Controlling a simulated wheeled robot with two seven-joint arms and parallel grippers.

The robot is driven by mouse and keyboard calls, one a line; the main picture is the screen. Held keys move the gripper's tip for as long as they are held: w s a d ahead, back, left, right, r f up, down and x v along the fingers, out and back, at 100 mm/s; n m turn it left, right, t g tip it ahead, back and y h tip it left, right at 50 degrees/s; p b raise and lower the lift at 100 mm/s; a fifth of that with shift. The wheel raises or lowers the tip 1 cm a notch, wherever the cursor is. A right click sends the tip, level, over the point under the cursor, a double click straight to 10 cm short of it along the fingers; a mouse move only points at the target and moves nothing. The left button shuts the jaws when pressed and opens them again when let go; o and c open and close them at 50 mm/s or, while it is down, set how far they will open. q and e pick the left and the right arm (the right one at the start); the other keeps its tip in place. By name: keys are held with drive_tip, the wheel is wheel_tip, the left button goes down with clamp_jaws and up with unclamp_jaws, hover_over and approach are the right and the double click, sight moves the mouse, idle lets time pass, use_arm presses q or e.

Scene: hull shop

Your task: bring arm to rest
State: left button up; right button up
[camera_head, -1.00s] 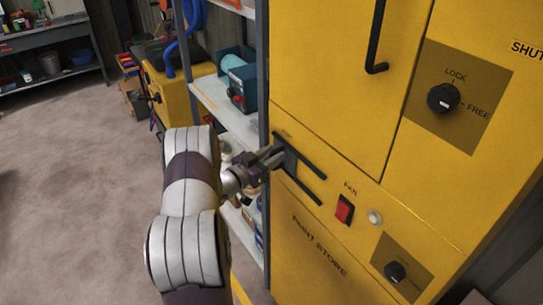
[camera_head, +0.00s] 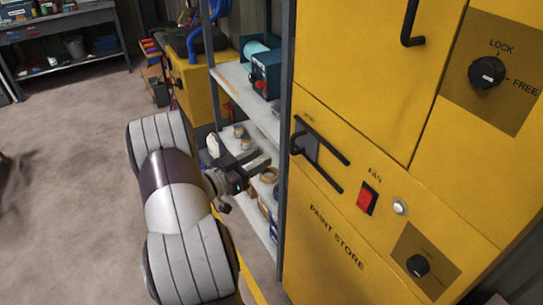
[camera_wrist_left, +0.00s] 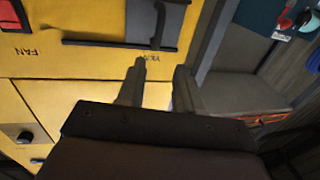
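My left arm (camera_head: 172,190) comes up from the bottom of the head view. Its gripper (camera_head: 256,160) is open and empty, in front of the shelf rack and left of the yellow cabinet. In the left wrist view the two fingers (camera_wrist_left: 158,85) stand apart with the cabinet face behind the gap and nothing between them. The gripper is clear of the dark slide handle (camera_head: 318,155) on the cabinet. My right gripper is not in view.
The yellow paint store cabinet (camera_head: 340,240) fills the right, with a red fan switch (camera_head: 367,198) and knobs. The shelf rack (camera_head: 287,90) holds tins and rolls beside the gripper. A workbench (camera_head: 60,22) stands far left. The floor (camera_head: 70,150) on the left is open.

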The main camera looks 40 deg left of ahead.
use_arm(q)
drive_tip(key=shift+s, duration=0.2)
idle(0.4)
drive_tip(key=s+a+f+n+g+y, duration=0.3)
drive_tip(key=f+g+y, duration=0.1)
drive_tip(key=f+g, duration=0.15)
drive_tip(key=s+a+f+n+g+y, duration=0.2)
drive_tip(key=a+f+g+y, duration=0.15)
drive_tip(key=f, duration=0.25)
drive_tip(key=s+d+r+m+g+h, duration=0.1)
drive_tip(key=s+d+g, duration=0.1)
drive_tip(key=d, duration=0.8)
drive_tip(key=s+d+r+m+g+h, duration=0.1)
drive_tip(key=s+d+r+g, duration=0.1)
drive_tip(key=d, duration=0.8)
drive_tip(key=s+d+r+m+g+h, duration=0.1)
drive_tip(key=s+d+g+h, duration=0.1)
drive_tip(key=d, duration=0.9)
drive_tip(key=shift+s+r+g, duration=0.3)
drive_tip(key=shift+g, duration=0.3)
